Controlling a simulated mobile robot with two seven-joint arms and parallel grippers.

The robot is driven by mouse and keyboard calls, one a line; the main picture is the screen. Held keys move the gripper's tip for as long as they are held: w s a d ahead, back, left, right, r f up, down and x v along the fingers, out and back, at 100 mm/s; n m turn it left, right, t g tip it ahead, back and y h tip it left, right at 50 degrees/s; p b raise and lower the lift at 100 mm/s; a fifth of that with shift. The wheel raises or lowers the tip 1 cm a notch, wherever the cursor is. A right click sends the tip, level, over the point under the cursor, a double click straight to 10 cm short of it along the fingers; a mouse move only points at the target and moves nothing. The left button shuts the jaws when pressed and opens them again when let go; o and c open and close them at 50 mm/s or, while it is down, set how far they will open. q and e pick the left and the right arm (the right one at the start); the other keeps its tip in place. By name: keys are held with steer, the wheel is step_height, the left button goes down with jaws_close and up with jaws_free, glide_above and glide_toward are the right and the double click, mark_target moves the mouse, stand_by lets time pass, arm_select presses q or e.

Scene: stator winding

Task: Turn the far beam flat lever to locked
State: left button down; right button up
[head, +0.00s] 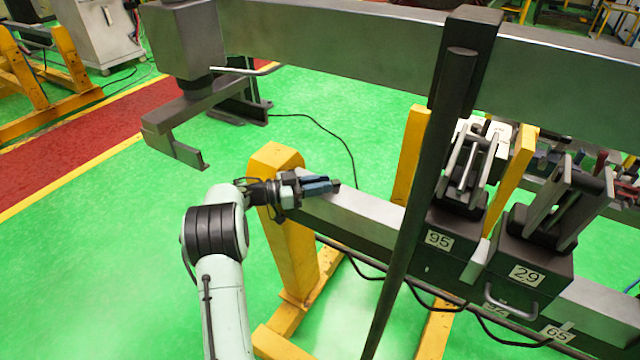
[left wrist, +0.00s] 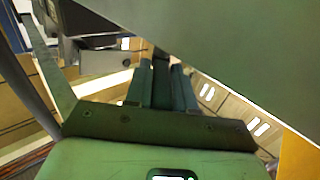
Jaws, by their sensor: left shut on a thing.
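My left gripper (head: 322,186) is shut beside the left end of the lower grey beam (head: 365,219), above its yellow stand. In the left wrist view its two blue-grey fingers (left wrist: 160,85) close on a dark narrow bar, which looks like the flat lever (left wrist: 160,62). In the head view the fingers hide most of that lever, and only a small dark end (head: 337,186) shows past the tips. I cannot tell from its angle whether it is locked. My right gripper is not in view.
A tall dark post (head: 415,210) stands right of the gripper. Green floor (head: 110,260) is clear at left.

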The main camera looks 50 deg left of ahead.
arm_select(q)
steer(key=c, duration=1)
jaws_free()
steer(key=shift+c, duration=0.2)
steer(key=b+v, duration=0.2)
steer(key=v, duration=1.1)
steer(key=shift+s, duration=0.2)
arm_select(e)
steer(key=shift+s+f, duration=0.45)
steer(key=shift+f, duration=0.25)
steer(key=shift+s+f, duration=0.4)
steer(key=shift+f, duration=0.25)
